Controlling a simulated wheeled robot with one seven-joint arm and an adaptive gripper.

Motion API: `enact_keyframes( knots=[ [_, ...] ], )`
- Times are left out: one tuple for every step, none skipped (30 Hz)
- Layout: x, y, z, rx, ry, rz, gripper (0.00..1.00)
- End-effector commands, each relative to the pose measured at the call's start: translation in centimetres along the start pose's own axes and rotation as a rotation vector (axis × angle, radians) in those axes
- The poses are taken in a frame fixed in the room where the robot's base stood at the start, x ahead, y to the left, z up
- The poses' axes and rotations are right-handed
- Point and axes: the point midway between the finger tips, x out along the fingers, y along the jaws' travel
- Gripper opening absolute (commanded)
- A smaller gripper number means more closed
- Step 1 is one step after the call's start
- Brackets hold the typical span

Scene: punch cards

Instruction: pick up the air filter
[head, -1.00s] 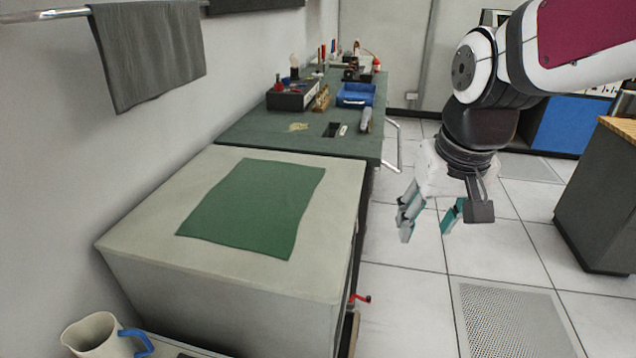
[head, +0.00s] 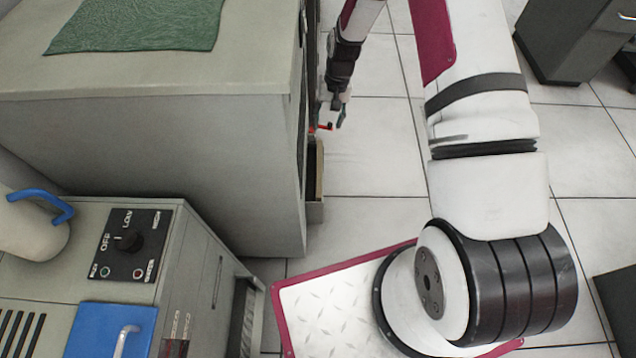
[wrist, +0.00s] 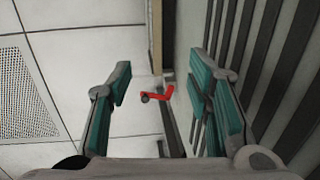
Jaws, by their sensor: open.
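My gripper (head: 339,108) is low beside the right side of the large grey cabinet (head: 150,150), over the tiled floor. In the wrist view my gripper (wrist: 163,82) is open, with teal finger pads and nothing between them. A red bent handle (wrist: 158,94) shows ahead between the fingers; it also shows just below the gripper in the head view (head: 327,127). A slatted grey panel (wrist: 250,70) is close on the right in the wrist view. I cannot make out an air filter in either view.
A green cloth (head: 140,25) lies on the cabinet top. A smaller unit with a dial panel (head: 124,245), a pitcher (head: 25,230) and a blue lid (head: 110,330) is at lower left. A floor grate (wrist: 25,90) shows at left.

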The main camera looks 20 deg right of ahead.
Motion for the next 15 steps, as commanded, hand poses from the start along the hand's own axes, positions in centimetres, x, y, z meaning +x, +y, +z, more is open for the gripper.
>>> enact_keyframes(
  knots=[
    [3.4, 0.4, 0.0, 0.015, -0.016, -0.004, 0.46],
    [4.7, 0.6, 0.0, 0.022, -0.021, -0.007, 0.46],
    [6.2, 0.8, 0.0, 0.031, -0.025, -0.01, 0.46],
    [7.2, 0.9, 0.1, 0.037, -0.03, -0.012, 0.46],
    [8.0, 1.0, 0.1, 0.043, -0.033, -0.013, 0.46],
    [8.9, 1.1, 0.1, 0.048, -0.035, -0.015, 0.46],
    [9.4, 1.2, 0.1, 0.052, -0.037, -0.016, 0.46],
    [9.9, 1.3, 0.2, 0.054, -0.038, -0.017, 0.46],
    [10.4, 1.3, 0.2, 0.057, -0.04, -0.018, 0.46],
    [10.8, 1.3, 0.2, 0.058, -0.041, -0.018, 0.46],
    [11.2, 1.3, 0.3, 0.059, -0.042, -0.018, 0.46],
    [11.8, 1.3, 0.3, 0.059, -0.043, -0.019, 0.46],
    [12.2, 1.3, 0.3, 0.059, -0.043, -0.019, 0.46],
    [12.8, 1.3, 0.4, 0.059, -0.043, -0.019, 0.46],
    [13.6, 1.3, 0.4, 0.059, -0.044, -0.018, 0.46]
  ],
)
